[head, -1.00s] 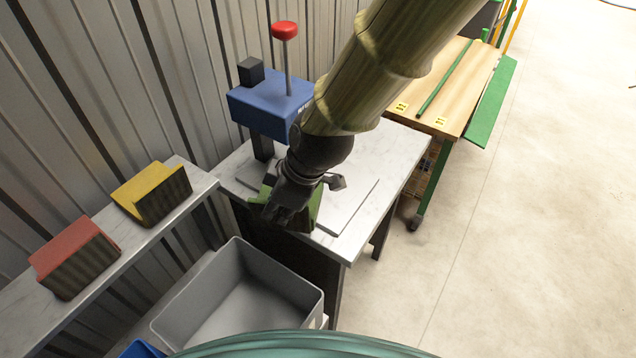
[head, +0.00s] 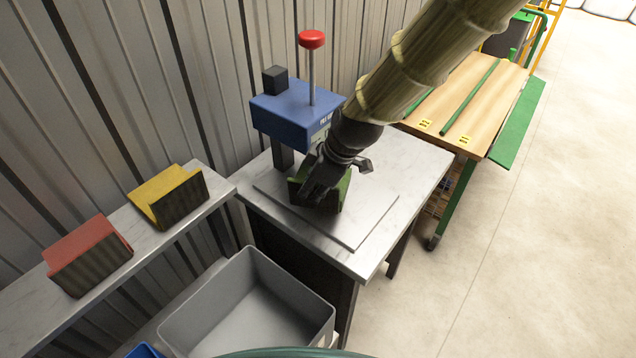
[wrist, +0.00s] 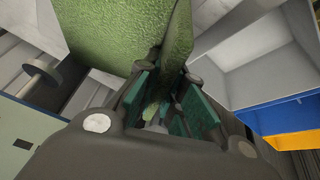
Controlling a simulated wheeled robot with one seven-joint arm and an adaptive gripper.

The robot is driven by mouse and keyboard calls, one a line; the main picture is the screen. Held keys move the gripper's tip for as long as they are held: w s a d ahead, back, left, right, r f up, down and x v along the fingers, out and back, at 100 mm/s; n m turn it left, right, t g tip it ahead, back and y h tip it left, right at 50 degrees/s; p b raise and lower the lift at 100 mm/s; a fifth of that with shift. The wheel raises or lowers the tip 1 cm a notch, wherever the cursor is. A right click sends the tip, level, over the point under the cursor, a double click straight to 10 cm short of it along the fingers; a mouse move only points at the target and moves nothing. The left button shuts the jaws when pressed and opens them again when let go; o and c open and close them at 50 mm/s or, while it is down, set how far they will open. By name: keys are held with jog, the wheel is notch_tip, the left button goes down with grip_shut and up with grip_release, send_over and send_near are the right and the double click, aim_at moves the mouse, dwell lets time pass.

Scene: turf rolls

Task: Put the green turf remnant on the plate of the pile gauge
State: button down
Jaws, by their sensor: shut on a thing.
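The green turf remnant (head: 342,192) is in my gripper (head: 318,192), over the left part of the pile gauge's flat plate (head: 368,220). My gripper covers much of it in the head view. I cannot tell whether it touches the plate. In the wrist view the turf (wrist: 120,32) fills the top middle, and the gripper's green-padded fingers (wrist: 165,100) are shut on one wall of it. The pile gauge (head: 290,108) has a blue head, a red knob on a rod and a dark post, and stands behind my gripper.
A red remnant (head: 88,255) and a yellow one (head: 168,196) sit on the shelf at left. An open grey bin (head: 250,310) stands below the gauge table. A wooden-topped bench (head: 470,100) is at right. The floor at right is clear.

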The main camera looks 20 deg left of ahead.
jog(key=w, duration=0.4)
jog(key=shift+w+a+f+p, duration=0.15)
jog(key=shift+w+f+p, duration=0.05)
jog(key=shift+w+p, duration=0.1)
jog(key=shift+f+p, duration=0.45)
jog(key=shift+f, duration=1.3)
jog(key=c, duration=1.5)
grip_release()
jog(key=shift+f, duration=0.1)
jog(key=b+v, duration=0.1)
jog(key=v, duration=1.1)
